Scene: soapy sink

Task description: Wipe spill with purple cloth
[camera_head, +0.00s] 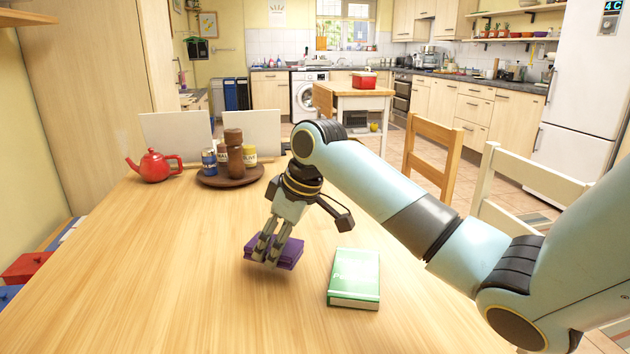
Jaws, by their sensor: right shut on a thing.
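A folded purple cloth (288,252) is on or just above the wooden table, left of the picture's middle. My right gripper (271,251) points down over it, with its fingers shut on the cloth. The fingers hide part of the cloth's near left side. I cannot tell whether the cloth touches the table. No spill can be made out on the table; the cloth and gripper hide the wood beneath them. My left gripper is not in view.
A green book or box (355,277) lies right of the cloth. A red teapot (154,166) and a round brown tray (232,180) with several jars stand at the back left. Chairs (434,150) line the right edge. The table's front left (150,280) is clear.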

